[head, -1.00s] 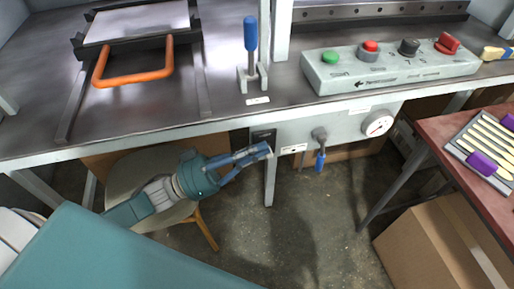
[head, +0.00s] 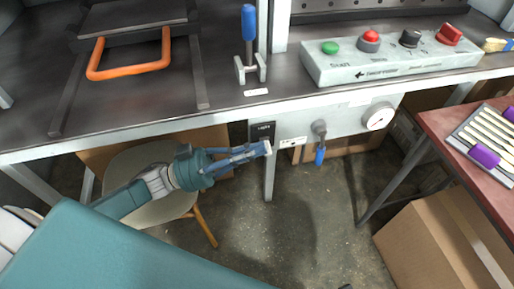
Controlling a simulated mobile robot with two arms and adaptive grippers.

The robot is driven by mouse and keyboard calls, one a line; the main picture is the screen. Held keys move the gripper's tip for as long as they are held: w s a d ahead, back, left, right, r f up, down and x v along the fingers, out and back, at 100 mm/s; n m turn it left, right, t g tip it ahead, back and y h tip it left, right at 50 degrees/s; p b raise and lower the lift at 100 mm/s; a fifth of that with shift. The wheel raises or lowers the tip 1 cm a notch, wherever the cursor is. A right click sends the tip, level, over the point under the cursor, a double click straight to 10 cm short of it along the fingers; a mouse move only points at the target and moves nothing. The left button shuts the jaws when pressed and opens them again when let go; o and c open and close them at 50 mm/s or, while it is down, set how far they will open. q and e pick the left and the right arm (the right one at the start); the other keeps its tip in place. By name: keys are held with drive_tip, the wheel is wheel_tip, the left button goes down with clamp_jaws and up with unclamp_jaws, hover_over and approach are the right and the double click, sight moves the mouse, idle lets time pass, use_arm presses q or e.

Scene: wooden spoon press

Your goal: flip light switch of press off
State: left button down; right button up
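The press light switch (head: 262,131) is a small dark panel with pale lettering on the front edge of the press table. The position of its rocker is too small to tell. My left gripper (head: 266,149) is just below and in front of the switch, its fingers together and empty, pointing right. Whether the fingertips touch the switch panel cannot be told. The press bed plate (head: 133,18) at the upper left looks dark grey and unlit. My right gripper is not in view.
An orange handle (head: 128,66) and a blue-handled clamp (head: 249,22) are on the press. A button box (head: 390,62) stands to the right. A gauge (head: 378,116) and a blue-tipped lever (head: 320,152) are on the front. A stool (head: 150,212) is below my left arm.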

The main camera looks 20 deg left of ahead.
use_arm(q)
drive_tip(key=v, duration=1.1)
drive_tip(key=shift+a+f, duration=0.15)
drive_tip(key=shift+a, duration=0.05)
